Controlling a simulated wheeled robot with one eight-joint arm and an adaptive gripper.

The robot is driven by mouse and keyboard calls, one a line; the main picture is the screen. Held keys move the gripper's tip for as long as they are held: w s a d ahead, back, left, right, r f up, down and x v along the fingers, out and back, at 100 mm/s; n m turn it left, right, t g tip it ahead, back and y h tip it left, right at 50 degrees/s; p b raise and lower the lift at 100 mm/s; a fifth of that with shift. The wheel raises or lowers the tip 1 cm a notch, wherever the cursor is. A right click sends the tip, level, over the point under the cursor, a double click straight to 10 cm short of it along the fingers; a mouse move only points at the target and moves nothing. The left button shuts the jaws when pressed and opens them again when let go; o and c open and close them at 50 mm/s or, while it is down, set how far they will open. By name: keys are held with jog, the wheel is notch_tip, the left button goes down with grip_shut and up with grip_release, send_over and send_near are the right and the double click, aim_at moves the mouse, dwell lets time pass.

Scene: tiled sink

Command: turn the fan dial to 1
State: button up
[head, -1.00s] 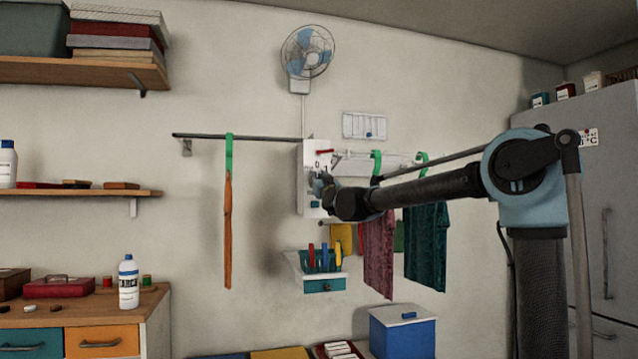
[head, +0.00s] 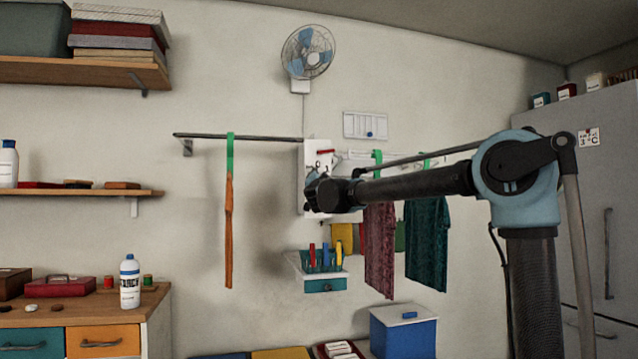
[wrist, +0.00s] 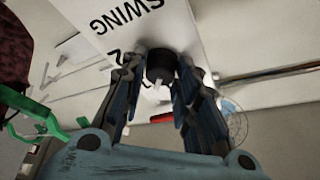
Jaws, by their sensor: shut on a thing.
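The white control panel (head: 318,150) hangs on the wall below the fan (head: 308,55); my gripper (head: 318,192) is in front of it and hides its lower part. In the wrist view, my gripper (wrist: 160,64) is shut on the black fan dial (wrist: 160,72), with one finger on each side. A pale pointer mark shows on the dial. The panel (wrist: 115,22) carries the word SWING and a partly hidden numeral, which looks like a 2, beside the dial. A 1 cannot be made out.
A rail with cloths (head: 379,250) hangs right of the panel. A small wall rack (head: 323,285) with coloured handles is below. An orange strip (head: 229,220) hangs to the left. A white switch plate (head: 365,125) is at upper right.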

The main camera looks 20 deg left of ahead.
jog(key=shift+d+m+h, duration=0.1)
jog(key=shift+m+h, duration=0.4)
jog(key=shift+m, duration=0.75)
jog(key=shift+d+m+h, duration=0.1)
jog(key=shift+m+h, duration=0.4)
jog(key=shift+m, duration=0.75)
jog(key=shift+g, duration=0.3)
jog(key=o, duration=1)
jog(key=shift+w, duration=0.15)
jog(key=shift+a, duration=0.1)
jog(key=v, duration=1.2)
